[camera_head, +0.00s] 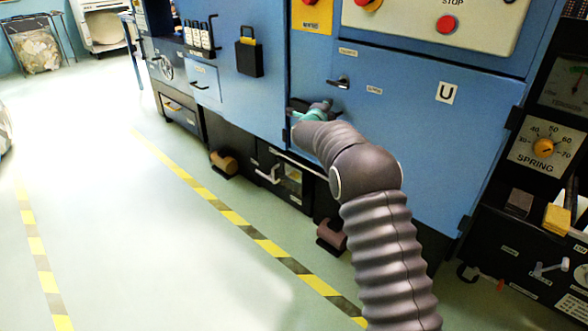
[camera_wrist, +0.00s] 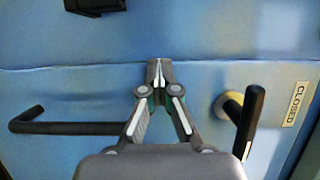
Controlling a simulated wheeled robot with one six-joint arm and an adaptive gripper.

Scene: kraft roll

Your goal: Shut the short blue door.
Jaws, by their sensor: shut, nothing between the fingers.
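The blue door (camera_head: 425,140) with a "U" sign fills the lower right of the cabinet in the head view; hinges show on its right edge. I cannot tell from here whether it is fully flush. A black lever handle (camera_head: 340,82) sits near its upper left. In the wrist view a black lever on a brass base (camera_wrist: 249,115) stands right of my gripper, beside a "CLOSED" label (camera_wrist: 296,104). My gripper (camera_wrist: 158,66) is shut and empty, its tips over a seam between blue panels. In the head view my gripper (camera_head: 320,106) is at the cabinet front, partly hidden by my arm.
A long black bar handle (camera_wrist: 65,127) lies left of my gripper in the wrist view. A black holder (camera_head: 248,58) hangs on the blue panel to the left. Black drawers (camera_head: 285,175) and brown rollers (camera_head: 223,163) are low down. Open floor (camera_head: 110,230) with striped tape lies left.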

